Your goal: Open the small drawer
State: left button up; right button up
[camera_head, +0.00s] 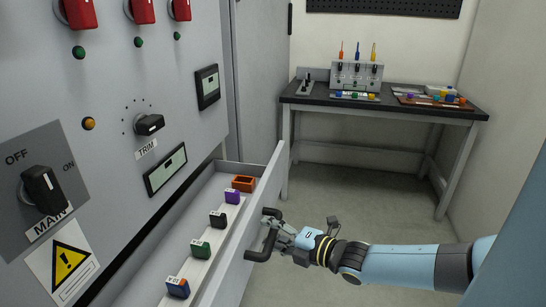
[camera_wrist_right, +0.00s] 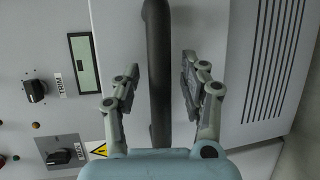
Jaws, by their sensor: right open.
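The small drawer (camera_head: 236,275) is pulled out of the grey cabinet, and its inside shows in the head view. A dark bar handle (camera_head: 262,246) is on its front. My right gripper (camera_head: 277,233) is at this handle, with its arm coming in from the right. In the right wrist view the handle (camera_wrist_right: 158,40) runs between the two fingers of the open right gripper (camera_wrist_right: 158,77), with gaps visible on both sides. My left gripper is not in view.
Inside the drawer stand small blocks: orange (camera_head: 243,183), purple (camera_head: 232,196), black (camera_head: 217,218), green (camera_head: 200,248) and blue (camera_head: 178,287). The cabinet (camera_head: 110,75) has knobs and displays. A dark-topped table (camera_head: 300,98) with equipment stands at the back. Floor right of the drawer is clear.

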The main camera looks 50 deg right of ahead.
jog(key=s+r, duration=0.2)
jog(key=s, duration=0.9)
jog(key=shift+s, duration=0.4)
jog(key=shift+r, duration=0.1)
